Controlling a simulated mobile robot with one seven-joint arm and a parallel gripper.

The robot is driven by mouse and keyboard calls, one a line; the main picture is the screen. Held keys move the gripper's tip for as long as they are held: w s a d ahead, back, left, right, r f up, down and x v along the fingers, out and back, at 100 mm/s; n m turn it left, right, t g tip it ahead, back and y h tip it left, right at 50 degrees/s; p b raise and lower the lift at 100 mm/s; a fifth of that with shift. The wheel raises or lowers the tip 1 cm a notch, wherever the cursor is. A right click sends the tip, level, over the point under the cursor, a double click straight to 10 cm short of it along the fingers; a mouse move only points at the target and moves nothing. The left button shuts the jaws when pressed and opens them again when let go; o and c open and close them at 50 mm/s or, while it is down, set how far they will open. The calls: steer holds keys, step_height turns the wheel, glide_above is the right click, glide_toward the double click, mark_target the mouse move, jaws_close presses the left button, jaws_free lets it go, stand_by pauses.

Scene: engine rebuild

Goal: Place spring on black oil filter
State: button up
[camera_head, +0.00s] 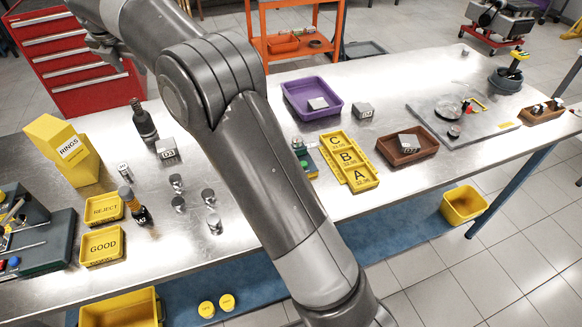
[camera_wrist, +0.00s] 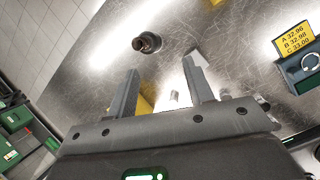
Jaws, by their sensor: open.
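My gripper (camera_wrist: 160,63) is open in the wrist view, with nothing between its two fingers. In the head view its end of the arm is at the upper left, over the table's far edge. A dark upright cylinder with a narrower top (camera_head: 143,120) stands on the table at the left; I cannot tell if it is the oil filter. A similar dark round piece (camera_wrist: 147,42) shows beyond the fingers in the wrist view. A small silvery cylinder (camera_head: 124,170) stands nearer the front, possibly the spring. No spring is clearly recognisable; my arm hides the table's middle.
A grey 03 block (camera_head: 166,149) and several small metal cylinders (camera_head: 209,197) stand left of my arm. The yellow RINGS box (camera_head: 62,152), REJECT tray (camera_head: 103,209) and GOOD tray (camera_head: 101,246) are at the left. A purple bin (camera_head: 312,98) and brown tray (camera_head: 407,147) lie right.

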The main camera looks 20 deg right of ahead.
steer(key=s+d+r+m, duration=0.3)
steer(key=s+d+m, duration=0.5)
steer(key=s+d, duration=0.25)
steer(key=s+d+r+m, duration=0.4)
steer(key=s+d+m, duration=0.3)
steer(key=s+d, duration=0.3)
steer(key=s+d+f+m, duration=0.2)
steer(key=s+f+m, duration=0.2)
steer(key=s, duration=0.4)
steer(key=s+d+f+m, duration=0.3)
steer(key=s+m, duration=0.3)
steer(key=s, duration=0.2)
steer(key=s+d+f+m+t, duration=0.1)
steer(key=s+d+f+m, duration=0.1)
steer(key=s+f+m, duration=0.3)
steer(key=s, duration=0.3)
steer(key=shift+d+m+y, duration=0.15)
steer(key=shift+m+y, duration=0.15)
